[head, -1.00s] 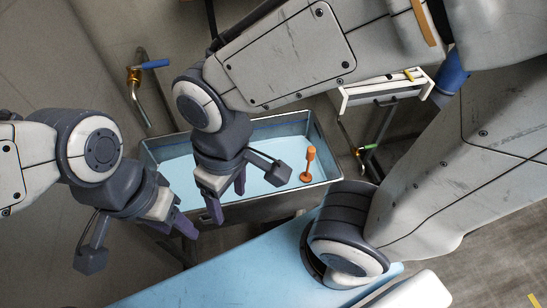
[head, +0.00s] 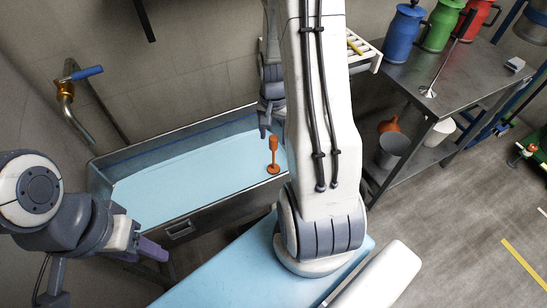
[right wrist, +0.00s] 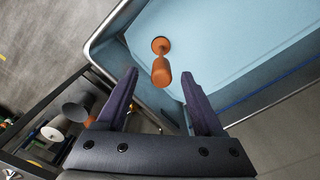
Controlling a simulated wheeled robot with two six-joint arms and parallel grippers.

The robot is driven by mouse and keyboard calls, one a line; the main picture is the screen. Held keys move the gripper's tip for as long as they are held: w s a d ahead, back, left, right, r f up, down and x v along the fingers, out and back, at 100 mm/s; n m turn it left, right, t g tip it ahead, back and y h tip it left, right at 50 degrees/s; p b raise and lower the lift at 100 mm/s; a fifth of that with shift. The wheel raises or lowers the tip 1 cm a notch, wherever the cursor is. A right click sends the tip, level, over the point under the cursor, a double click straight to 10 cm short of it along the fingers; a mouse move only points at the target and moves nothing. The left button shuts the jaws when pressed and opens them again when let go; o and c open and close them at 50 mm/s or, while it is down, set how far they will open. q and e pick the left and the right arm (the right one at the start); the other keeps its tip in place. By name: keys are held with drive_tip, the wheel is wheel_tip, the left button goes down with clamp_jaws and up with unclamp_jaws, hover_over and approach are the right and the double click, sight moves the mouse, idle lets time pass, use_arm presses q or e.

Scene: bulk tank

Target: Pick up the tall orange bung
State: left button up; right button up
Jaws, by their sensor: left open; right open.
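The tall orange bung (head: 273,152) stands upright in the blue-floored metal tank (head: 178,231), near its right end in the head view. In the right wrist view the bung (right wrist: 161,68) shows ahead of and between my open right fingers (right wrist: 160,88), apart from both. In the head view my right gripper (head: 268,122) is beside the bung at the tank's back right, partly hidden by my right arm. My left gripper (head: 150,250) is open and empty at the tank's front left, outside its rim.
A metal bench (head: 432,88) with blue (head: 402,38), green (head: 440,28) and red cans stands at the right. A grey bucket (head: 392,150) and an orange funnel (head: 389,125) sit below. A brass tap with a blue handle (head: 82,74) is at the left.

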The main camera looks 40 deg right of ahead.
sight(274, 157)
wheel_tip(274, 157, down, 8)
drive_tip(key=shift+w+f, duration=0.1)
drive_tip(key=shift+w, duration=0.05)
idle(0.3)
clamp_jaws()
